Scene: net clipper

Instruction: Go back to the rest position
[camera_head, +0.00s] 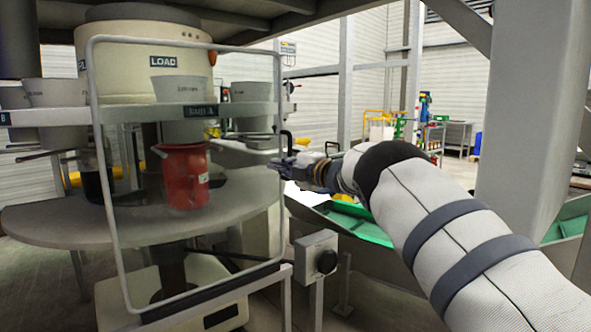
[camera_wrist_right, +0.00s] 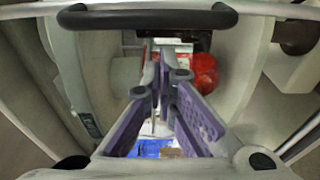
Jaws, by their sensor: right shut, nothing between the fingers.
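My right gripper (camera_head: 277,166) reaches in from the right in the head view, at the right upright of the pale tubular guard frame (camera_head: 96,170). In the right wrist view my right gripper (camera_wrist_right: 160,62) has its purple-padded fingers together, with nothing between them. A black handle (camera_wrist_right: 148,17) crosses the top of that view, beyond the fingertips and apart from them in the picture. Whether the fingers touch the frame is not clear. My left gripper is in neither view.
Behind the frame, a red bucket (camera_head: 184,178) stands on a round grey table (camera_head: 60,222). A grey box with a black knob (camera_head: 316,256) stands below my right gripper. A thick grey post (camera_head: 525,120) rises at the right, beside my arm. Green-lined troughs (camera_head: 350,215) lie behind.

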